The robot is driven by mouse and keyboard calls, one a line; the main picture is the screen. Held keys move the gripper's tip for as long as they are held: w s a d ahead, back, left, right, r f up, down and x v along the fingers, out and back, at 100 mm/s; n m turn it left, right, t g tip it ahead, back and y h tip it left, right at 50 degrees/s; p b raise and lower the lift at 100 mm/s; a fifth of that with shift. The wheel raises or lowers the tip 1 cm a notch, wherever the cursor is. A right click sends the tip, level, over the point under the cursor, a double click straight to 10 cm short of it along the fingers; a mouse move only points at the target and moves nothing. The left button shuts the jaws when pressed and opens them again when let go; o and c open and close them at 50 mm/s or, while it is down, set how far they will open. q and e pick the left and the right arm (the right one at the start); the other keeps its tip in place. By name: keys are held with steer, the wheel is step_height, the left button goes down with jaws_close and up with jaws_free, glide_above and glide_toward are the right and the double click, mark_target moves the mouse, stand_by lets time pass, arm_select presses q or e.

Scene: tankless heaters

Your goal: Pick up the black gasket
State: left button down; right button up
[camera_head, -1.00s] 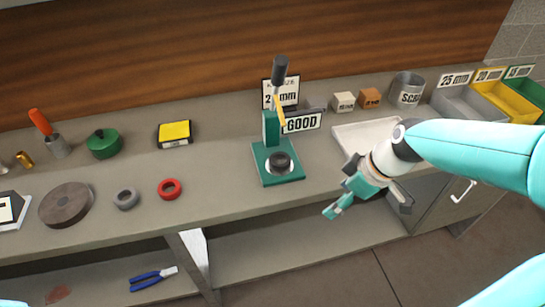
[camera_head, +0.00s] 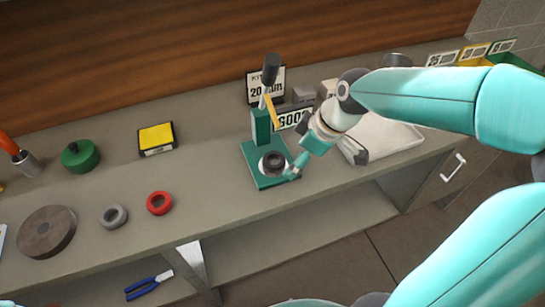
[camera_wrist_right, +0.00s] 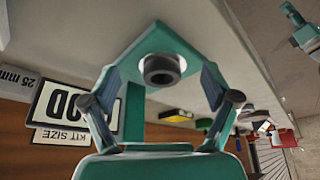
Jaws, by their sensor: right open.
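The black gasket (camera_head: 274,161) is a thick dark ring on a pale round seat, on the green base of a small press (camera_head: 262,125). In the right wrist view the gasket (camera_wrist_right: 162,68) sits ahead of the fingers, near the middle. My right gripper (camera_head: 324,163) is just right of the press base, with one finger close to the gasket's right side. It is open with nothing between its fingers (camera_wrist_right: 160,88). I cannot tell whether any finger touches the base. My left gripper is not seen.
The press lever and the GOOD sign (camera_head: 292,119) rise behind the gasket. A white tray (camera_head: 395,140) lies to the right, partly behind my arm. A red ring (camera_head: 159,202), grey ring (camera_head: 113,216) and yellow-topped box (camera_head: 156,138) stand left, with clear bench between.

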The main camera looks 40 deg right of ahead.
mark_target(274, 159)
steer(key=shift+w+a+r, duration=0.1)
steer(key=shift+w+a, duration=0.4)
steer(key=shift+w, duration=0.2)
steer(key=shift+w+a+p, duration=0.55)
steer(key=shift+w+a, duration=0.15)
steer(key=shift+w, duration=0.35)
steer(key=shift+x, duration=1.2)
steer(key=shift+w+f, duration=0.15)
steer(key=shift+f, duration=0.25)
steer(key=c, duration=1.4)
steer(key=shift+o, duration=0.2)
steer(key=shift+r, duration=0.2)
